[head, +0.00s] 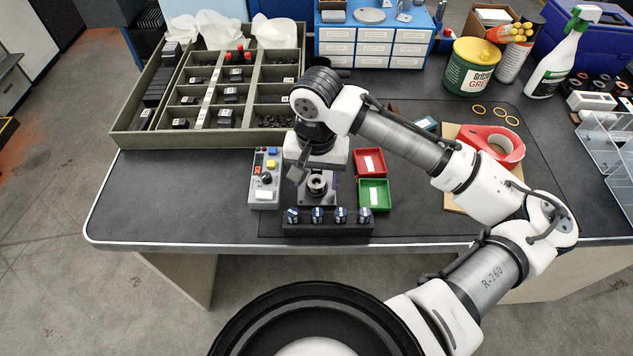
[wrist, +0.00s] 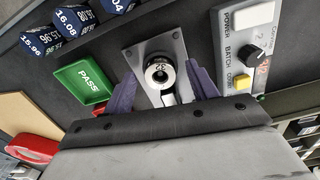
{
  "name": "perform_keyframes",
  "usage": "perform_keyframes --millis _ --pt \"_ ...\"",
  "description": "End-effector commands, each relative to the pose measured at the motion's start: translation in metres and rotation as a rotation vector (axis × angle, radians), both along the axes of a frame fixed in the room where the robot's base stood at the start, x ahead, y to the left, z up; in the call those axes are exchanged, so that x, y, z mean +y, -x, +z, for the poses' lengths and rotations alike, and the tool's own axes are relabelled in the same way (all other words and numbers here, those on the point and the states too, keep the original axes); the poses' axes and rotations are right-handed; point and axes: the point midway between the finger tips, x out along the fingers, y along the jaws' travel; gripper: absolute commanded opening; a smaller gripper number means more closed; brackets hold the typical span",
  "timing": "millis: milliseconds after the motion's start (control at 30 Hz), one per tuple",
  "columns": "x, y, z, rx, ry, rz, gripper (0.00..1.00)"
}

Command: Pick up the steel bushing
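The steel bushing (wrist: 159,73) is a short ring with a dark bore and dark marks on its rim. It sits upright on a grey metal plate (wrist: 166,45) with corner holes. In the head view the bushing (head: 317,184) shows just below my gripper (head: 315,172). In the wrist view my gripper (wrist: 163,82) has its two purple fingers spread wide apart, one to each side of the bushing. I see a gap between each finger and the bushing. Nothing is held. How high the fingertips are above the plate is hard to tell.
A control box (head: 265,180) stands left of the plate. A red tray (head: 369,163) and a green PASS tray (head: 374,194) lie to the right. A dark rack (head: 328,228) with several blue-labelled pieces stands in front. A divided parts tray (head: 128,138) is behind left.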

Motion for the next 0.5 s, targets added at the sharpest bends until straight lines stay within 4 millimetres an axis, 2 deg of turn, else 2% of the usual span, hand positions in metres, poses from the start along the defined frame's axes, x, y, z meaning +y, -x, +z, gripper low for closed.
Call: perform_keyframes --millis 33,367,500 --pt "0.0000 0.0001 0.0001 0.000 0.000 0.000 0.51" --pt "0.0000 0.0001 0.0003 0.000 0.000 0.000 0.09" --pt "0.0000 0.0000 0.0004 0.000 0.000 0.000 0.09"
